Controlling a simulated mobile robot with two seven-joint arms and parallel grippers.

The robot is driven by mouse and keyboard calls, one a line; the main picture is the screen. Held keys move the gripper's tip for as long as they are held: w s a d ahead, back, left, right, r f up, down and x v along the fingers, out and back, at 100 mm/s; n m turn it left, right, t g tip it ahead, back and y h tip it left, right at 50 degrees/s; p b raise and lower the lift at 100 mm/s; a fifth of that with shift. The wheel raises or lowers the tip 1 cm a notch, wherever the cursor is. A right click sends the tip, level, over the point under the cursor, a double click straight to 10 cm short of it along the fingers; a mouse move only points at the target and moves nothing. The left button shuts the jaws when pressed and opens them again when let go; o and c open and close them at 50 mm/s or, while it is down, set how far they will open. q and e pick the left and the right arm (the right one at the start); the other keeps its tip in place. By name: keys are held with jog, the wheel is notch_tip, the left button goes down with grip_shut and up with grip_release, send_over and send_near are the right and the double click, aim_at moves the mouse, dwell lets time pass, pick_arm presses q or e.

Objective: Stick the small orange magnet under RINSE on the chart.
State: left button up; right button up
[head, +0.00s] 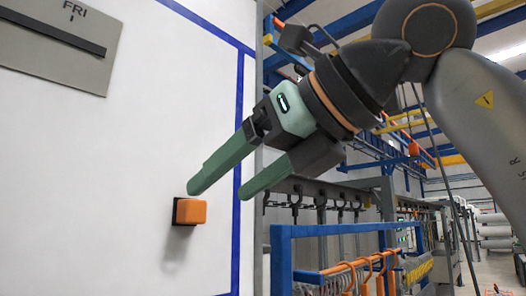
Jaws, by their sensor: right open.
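The small orange magnet (189,211) sits on the white chart board (130,150), left of its blue vertical line. It is a small block with a dark edge on its left side and casts a shadow below. My right gripper (217,192) comes in from the upper right with its two green fingers spread apart. One fingertip is just above the magnet, the other is to the right near the blue line. Nothing is between the fingers. My left gripper is out of view. No RINSE label shows in this view.
A grey plate marked FRI (60,40) with a dark bar is at the board's upper left. Right of the board stand a blue rail frame (330,231) with orange hooks (375,265) and a hook conveyor behind. The white board around the magnet is bare.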

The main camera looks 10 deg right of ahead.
aim_at(198, 210)
jog(key=p+x, duration=0.1)
jog(key=x, duration=0.5)
jog(key=shift+a, duration=0.1)
grip_shut()
dwell(1.0)
dwell(0.3)
jog(key=shift+s+d+b, duration=0.65)
jog(key=shift+s, duration=0.2)
jog(key=shift+s+d+b, duration=0.45)
jog(key=shift+s+d, duration=0.3)
jog(key=shift+s, duration=0.25)
jog(key=shift+s+d+b, duration=0.4)
jog(key=shift+s+d, duration=0.3)
jog(key=shift+s, duration=0.3)
